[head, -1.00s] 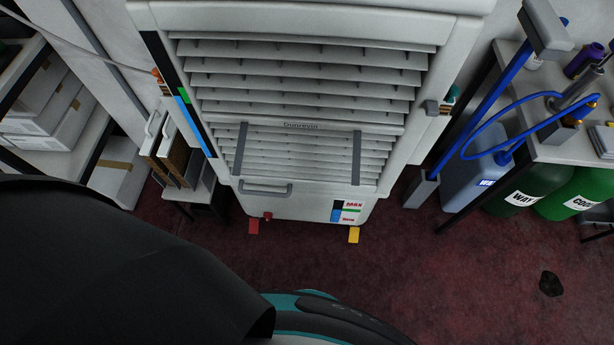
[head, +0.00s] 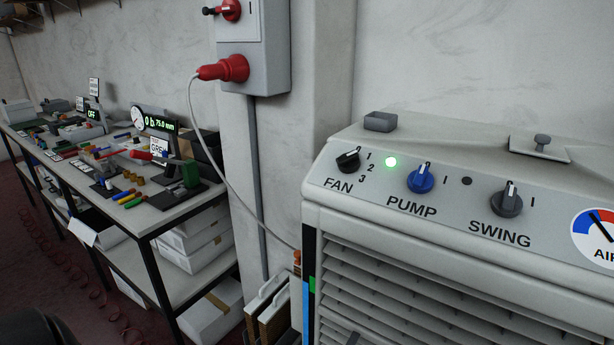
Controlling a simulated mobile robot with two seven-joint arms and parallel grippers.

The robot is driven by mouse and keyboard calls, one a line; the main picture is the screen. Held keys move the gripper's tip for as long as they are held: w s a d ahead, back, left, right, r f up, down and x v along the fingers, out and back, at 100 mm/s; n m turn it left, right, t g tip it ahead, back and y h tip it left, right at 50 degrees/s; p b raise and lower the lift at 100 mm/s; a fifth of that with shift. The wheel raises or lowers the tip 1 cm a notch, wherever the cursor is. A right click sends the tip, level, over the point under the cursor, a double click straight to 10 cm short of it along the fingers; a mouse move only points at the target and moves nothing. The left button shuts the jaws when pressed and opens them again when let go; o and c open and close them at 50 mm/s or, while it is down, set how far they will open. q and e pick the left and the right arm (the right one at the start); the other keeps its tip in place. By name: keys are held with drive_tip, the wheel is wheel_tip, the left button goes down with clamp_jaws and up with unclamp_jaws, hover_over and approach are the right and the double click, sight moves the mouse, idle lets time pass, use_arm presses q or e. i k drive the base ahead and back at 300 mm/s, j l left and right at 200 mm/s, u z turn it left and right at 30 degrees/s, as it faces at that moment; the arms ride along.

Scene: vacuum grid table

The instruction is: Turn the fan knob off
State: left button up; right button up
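The fan knob (head: 348,160) is a black rotary knob with a white pointer line, at the left end of the sloped control panel on the grey cooler (head: 455,212). The label FAN is below it and the marks 1, 2 and 3 are to its right. Its pointer leans toward the upper right, near the 1. The blue pump knob (head: 420,179) and the grey swing knob (head: 507,201) sit further right. Neither of my grippers shows in the head view.
A red plug (head: 228,69) with a pale cable is in a grey wall box with a red switch (head: 231,10). A cluttered workbench (head: 180,210) stands at the left. An air gauge (head: 598,235) is at the panel's right. The space before the panel is clear.

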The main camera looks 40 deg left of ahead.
sight(348, 162)
drive_tip(key=u, duration=1)
